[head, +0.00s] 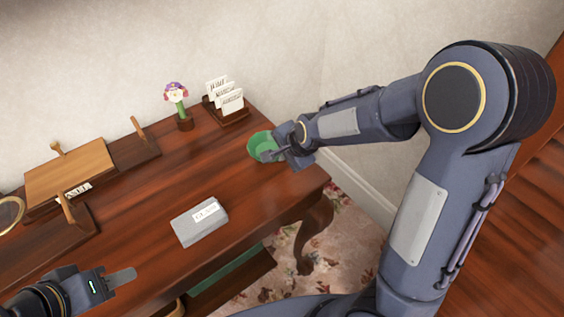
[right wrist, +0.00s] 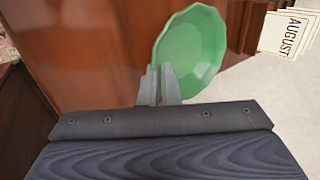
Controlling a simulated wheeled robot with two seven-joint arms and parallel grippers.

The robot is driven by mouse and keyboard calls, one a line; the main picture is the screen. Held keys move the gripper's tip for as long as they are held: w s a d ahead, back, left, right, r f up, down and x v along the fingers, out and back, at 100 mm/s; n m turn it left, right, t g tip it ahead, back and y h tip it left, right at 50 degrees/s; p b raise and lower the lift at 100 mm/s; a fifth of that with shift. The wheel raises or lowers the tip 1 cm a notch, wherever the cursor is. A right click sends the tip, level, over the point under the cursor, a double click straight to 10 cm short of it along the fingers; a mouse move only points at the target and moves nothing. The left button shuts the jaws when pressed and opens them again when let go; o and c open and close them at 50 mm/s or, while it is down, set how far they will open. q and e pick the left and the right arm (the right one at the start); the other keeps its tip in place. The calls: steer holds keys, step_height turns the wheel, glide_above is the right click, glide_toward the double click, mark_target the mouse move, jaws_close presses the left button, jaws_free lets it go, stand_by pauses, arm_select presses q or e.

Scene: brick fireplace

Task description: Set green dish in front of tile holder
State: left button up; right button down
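The green dish (head: 259,144) is at the right end of the desk, close to its back edge. My right gripper (head: 271,155) is at the dish's near rim; in the right wrist view its fingers (right wrist: 163,85) are close together on the rim of the dish (right wrist: 192,48). Whether the dish touches the desk is hard to tell. The tile holder (head: 232,117) is a small wooden rack with several white lettered tiles, behind and left of the dish. A tile reading AUGUST shows in the right wrist view. My left gripper (head: 121,276) is over the desk's front left, seen side-on and apparently empty.
A flower ornament (head: 178,100) stands left of the tile holder. A grey labelled box (head: 199,221) lies near the front edge. A wooden stand (head: 75,172) and a round gold-rimmed object (head: 9,213) are at left. The desk's middle is clear; the wall is close behind.

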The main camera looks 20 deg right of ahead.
steer(key=shift+f, duration=1.1)
steer(key=shift+f, duration=0.2)
steer(key=c, duration=1.6)
jaws_free()
steer(key=shift+c, duration=0.2)
steer(key=shift+r, duration=0.15)
